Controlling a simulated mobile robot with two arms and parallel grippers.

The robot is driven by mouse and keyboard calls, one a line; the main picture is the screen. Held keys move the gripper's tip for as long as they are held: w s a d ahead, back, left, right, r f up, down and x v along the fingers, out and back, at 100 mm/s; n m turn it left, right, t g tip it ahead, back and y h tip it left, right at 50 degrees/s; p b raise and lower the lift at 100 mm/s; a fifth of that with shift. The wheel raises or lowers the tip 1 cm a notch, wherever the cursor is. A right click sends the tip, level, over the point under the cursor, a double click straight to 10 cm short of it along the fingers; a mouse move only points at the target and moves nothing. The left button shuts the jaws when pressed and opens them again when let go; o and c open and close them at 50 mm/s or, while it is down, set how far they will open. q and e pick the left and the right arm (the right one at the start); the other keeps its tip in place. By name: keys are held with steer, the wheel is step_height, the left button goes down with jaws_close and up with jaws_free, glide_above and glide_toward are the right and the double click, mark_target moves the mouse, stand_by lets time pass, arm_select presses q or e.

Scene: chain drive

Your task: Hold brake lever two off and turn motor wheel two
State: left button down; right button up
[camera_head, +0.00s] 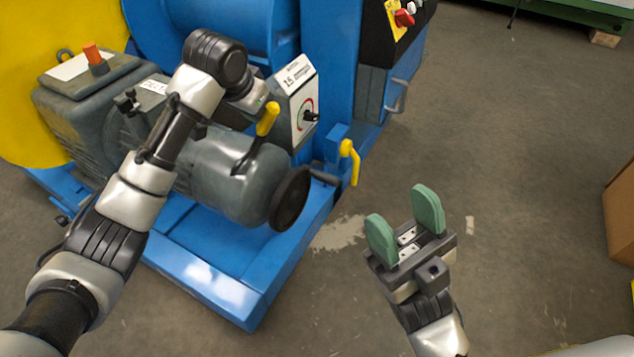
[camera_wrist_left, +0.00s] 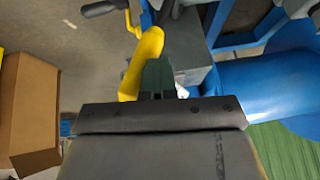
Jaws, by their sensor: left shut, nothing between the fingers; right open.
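A lever with a yellow grip (camera_head: 267,119) stands up from the grey motor (camera_head: 225,175). A black handwheel (camera_head: 290,199) sits on the motor's near right end. My left arm reaches over the motor, and its gripper is beside the yellow grip; its fingers are hardly visible in the head view. In the left wrist view, the shut green fingers of my left gripper (camera_wrist_left: 158,76) show just beside the yellow grip (camera_wrist_left: 143,62), with nothing between them. I cannot tell whether they touch it. My right gripper (camera_head: 407,231) is open and empty, over the floor right of the handwheel.
A yellow crank (camera_head: 350,161) with a dark handle sticks out from the blue frame (camera_head: 225,265) behind the handwheel. A panel with a dial (camera_head: 304,112) stands behind the lever. A cardboard box (camera_head: 620,212) is at the right edge. The floor around my right gripper is clear.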

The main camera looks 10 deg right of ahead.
steer(key=w+a+f+n+g+h, duration=0.2)
steer(key=w+a+f+n+g, duration=0.35)
steer(key=f+g, duration=0.3)
steer(key=m+t+h, duration=0.1)
steer(key=m+h, duration=0.6)
steer(key=h, duration=0.8)
glide_toward(336, 182)
steer(key=shift+w+a+f+n, duration=0.1)
steer(key=shift+w+f+n, duration=0.15)
steer(key=shift+w, duration=0.05)
steer(key=x, duration=1.2)
steer(key=shift+a+r, duration=0.15)
jaws_close()
